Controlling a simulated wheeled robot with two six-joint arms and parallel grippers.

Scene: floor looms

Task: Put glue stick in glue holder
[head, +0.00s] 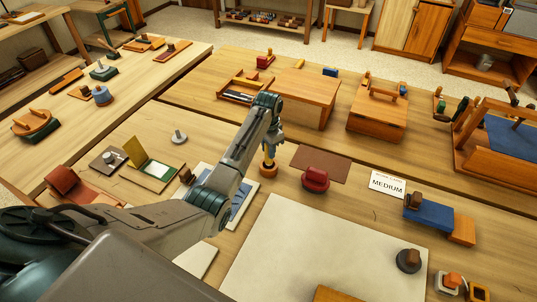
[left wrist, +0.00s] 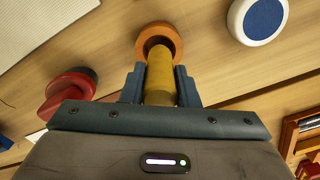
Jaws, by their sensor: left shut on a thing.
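My left gripper (head: 269,147) is shut on the yellow glue stick (left wrist: 161,78), also visible below the fingers in the head view (head: 268,156). The stick points down toward the table. The orange ring-shaped glue holder (left wrist: 172,32) is at the stick's far end; it also shows on the table under the gripper in the head view (head: 268,171). In the left wrist view the stick's end lines up with the holder's dark opening. I cannot tell how deep the end sits in it. My right gripper is not in view.
A red round-based object (head: 316,180) stands just right of the holder, by a brown mat (head: 320,163). A white sheet (head: 310,255) covers the front. A white label card (head: 388,184) and a blue block (head: 429,212) lie further right. A white round piece with blue top (left wrist: 259,18) is nearby.

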